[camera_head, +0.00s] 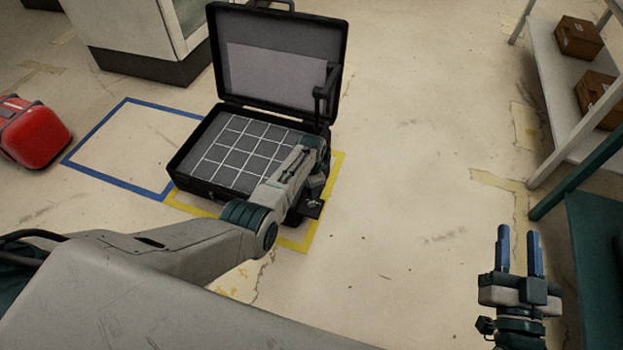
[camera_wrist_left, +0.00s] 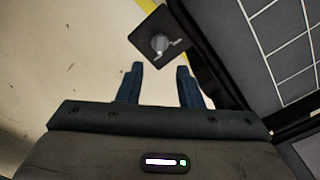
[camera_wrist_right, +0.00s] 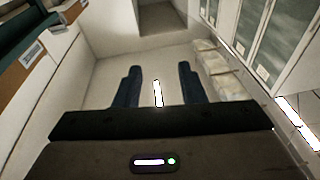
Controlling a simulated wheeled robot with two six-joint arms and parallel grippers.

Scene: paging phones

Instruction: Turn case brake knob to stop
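The open black case (camera_head: 278,62) stands on the floor, its lid up and its base lined with a grey grid. A small dark plate sticks out at its near right corner and carries the grey brake knob (camera_head: 314,203). In the left wrist view the knob (camera_wrist_left: 160,43) sits on the plate just beyond the fingertips. My left gripper (camera_wrist_left: 160,68) is open and empty, its fingers apart from the knob. In the head view my left arm hides part of the case's right side. My right gripper (camera_head: 518,232) is open and empty, away to the right.
Yellow tape (camera_head: 296,245) marks the floor around the case, and a blue taped square (camera_head: 128,100) lies to its left. A red suitcase (camera_head: 33,132) is at far left. A shelf with brown boxes (camera_head: 578,38) stands at right. The floor between is clear.

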